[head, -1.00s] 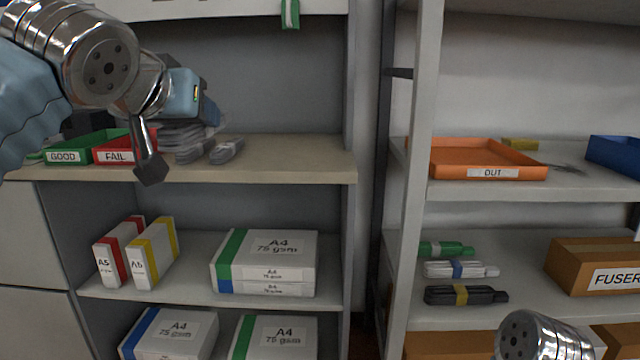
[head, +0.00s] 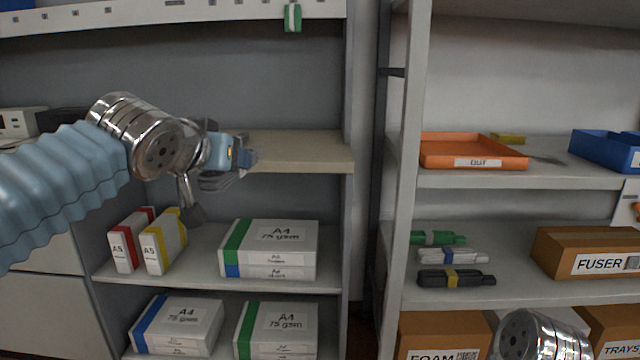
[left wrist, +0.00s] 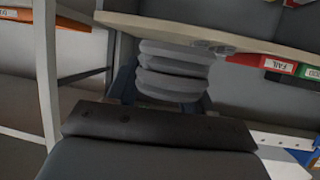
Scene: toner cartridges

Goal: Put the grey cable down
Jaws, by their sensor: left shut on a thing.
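The grey cable (head: 217,182) is a coiled bundle held in my left gripper (head: 233,158). In the head view it is partly hidden by the gripper, in front of the tan worktop (head: 305,150). In the left wrist view the cable's stacked grey loops (left wrist: 172,72) fill the middle between the fingers, just below the worktop's edge in that picture. My left gripper is shut on it. I cannot tell whether the cable touches anything else. My right gripper is out of view.
The worktop's right part is bare. Paper packs (head: 268,250) fill the shelf below. On the right rack, green (head: 437,238), white (head: 452,256) and black (head: 455,277) cables lie beside a FUSER box (head: 585,252), under an orange OUT tray (head: 470,152). The wrist view shows a red FAIL tray (left wrist: 265,62).

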